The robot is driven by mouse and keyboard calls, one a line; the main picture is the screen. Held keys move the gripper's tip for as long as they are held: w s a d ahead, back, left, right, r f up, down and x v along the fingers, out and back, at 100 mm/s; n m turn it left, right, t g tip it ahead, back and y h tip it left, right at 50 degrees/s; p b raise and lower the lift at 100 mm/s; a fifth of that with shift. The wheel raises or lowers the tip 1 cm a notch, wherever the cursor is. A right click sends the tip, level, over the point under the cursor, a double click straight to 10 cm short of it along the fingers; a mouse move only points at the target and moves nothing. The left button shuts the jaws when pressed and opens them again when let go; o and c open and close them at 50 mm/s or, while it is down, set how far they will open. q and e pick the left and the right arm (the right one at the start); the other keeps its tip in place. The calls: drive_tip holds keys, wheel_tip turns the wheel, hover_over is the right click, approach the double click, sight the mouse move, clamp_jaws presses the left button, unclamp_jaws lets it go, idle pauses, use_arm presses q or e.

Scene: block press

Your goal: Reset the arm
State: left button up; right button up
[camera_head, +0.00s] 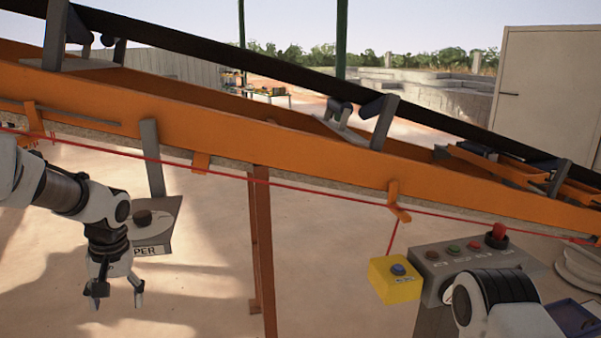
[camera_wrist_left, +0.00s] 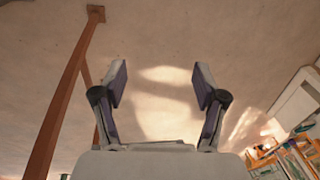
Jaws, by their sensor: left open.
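My left gripper (camera_head: 117,291) hangs at the lower left in the head view, fingers pointing down. It is open and empty, with bare ground below it. The left wrist view shows its two spread fingers (camera_wrist_left: 160,85) with nothing between them. Behind its wrist stands a grey pedestal box (camera_head: 152,241) with a dark round knob and lettering ending in "PER", partly hidden by my arm. My right arm shows only as a white and black link at the lower right. My right gripper is not in view.
An orange conveyor frame (camera_head: 300,157) slopes down to the right, with a red cord (camera_head: 330,184) along it. A yellow button box (camera_head: 395,279) hangs beside a grey control panel (camera_head: 462,262) with coloured buttons. A rust-coloured post (camera_head: 262,250) stands right of my left gripper.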

use_arm(q)
drive_tip(key=s+d+f+g+b, duration=0.15)
drive_tip(key=s+f, duration=0.25)
drive_tip(key=f, duration=0.5)
drive_tip(key=s+d+f+m+g+b, duration=0.15)
drive_tip(key=s+f, duration=0.25)
drive_tip(key=f, duration=0.4)
drive_tip(key=s+d+f+n+g+b, duration=0.15)
drive_tip(key=s+f, duration=0.25)
drive_tip(key=f, duration=0.5)
drive_tip(key=s+d+f+m+h+b, duration=0.1)
drive_tip(key=s+d+f, duration=0.3)
drive_tip(key=s+f, duration=0.6)
drive_tip(key=s+d+f+m+h+b, duration=0.1)
drive_tip(key=s+d+f+b, duration=0.15)
drive_tip(key=s+f, duration=0.75)
drive_tip(key=r+t, duration=0.2)
drive_tip(key=r+m+t+p, duration=0.1)
drive_tip(key=r+t, duration=0.1)
drive_tip(key=shift+w, duration=0.3)
